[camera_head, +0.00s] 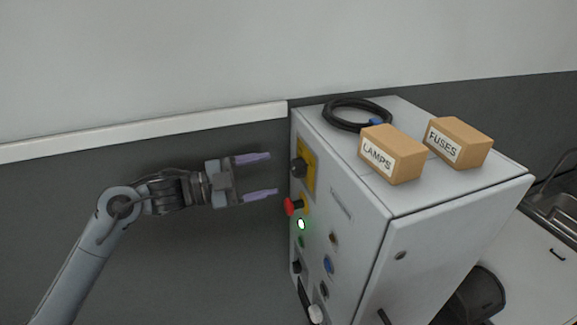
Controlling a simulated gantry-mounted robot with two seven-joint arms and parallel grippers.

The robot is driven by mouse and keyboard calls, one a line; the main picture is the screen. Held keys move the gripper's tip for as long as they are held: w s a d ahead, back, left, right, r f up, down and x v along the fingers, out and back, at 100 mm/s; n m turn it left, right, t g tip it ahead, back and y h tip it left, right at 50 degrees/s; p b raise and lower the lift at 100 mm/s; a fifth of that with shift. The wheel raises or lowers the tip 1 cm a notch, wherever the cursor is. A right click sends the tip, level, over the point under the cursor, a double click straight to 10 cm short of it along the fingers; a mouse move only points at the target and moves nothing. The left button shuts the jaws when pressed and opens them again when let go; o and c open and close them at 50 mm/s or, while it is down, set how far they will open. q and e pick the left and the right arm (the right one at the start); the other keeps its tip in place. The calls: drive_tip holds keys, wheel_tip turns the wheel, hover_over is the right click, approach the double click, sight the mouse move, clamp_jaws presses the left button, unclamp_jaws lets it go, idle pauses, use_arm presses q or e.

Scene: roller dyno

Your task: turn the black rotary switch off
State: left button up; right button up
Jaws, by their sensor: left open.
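The black rotary switch (298,167) sits on a yellow plate (309,165) high on the cabinet's left-facing panel. Its exact turn position is hard to tell at this angle. My left gripper (265,175) comes in from the left with its two purple-grey fingers apart, one above the other in the picture. It is empty and a short way left of the switch, with a gap between fingertips and knob. My right gripper does not show.
The grey cabinet (430,250) also carries a red knob (292,206), a lit green lamp (301,224) and a blue button (328,263). On top lie a LAMPS box (394,153), a FUSES box (459,142) and a coiled black cable (335,116). The left side is free.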

sight(293, 169)
use_arm(q)
drive_tip(key=p+x, duration=0.1)
drive_tip(key=x, duration=0.4)
drive_tip(key=shift+r, duration=0.1)
drive_tip(key=shift+w+d+p, duration=0.25)
drive_tip(key=shift+d+p, duration=0.1)
drive_tip(key=shift+d, duration=0.25)
drive_tip(key=c, duration=1.1)
drive_tip(key=shift+o, duration=0.2)
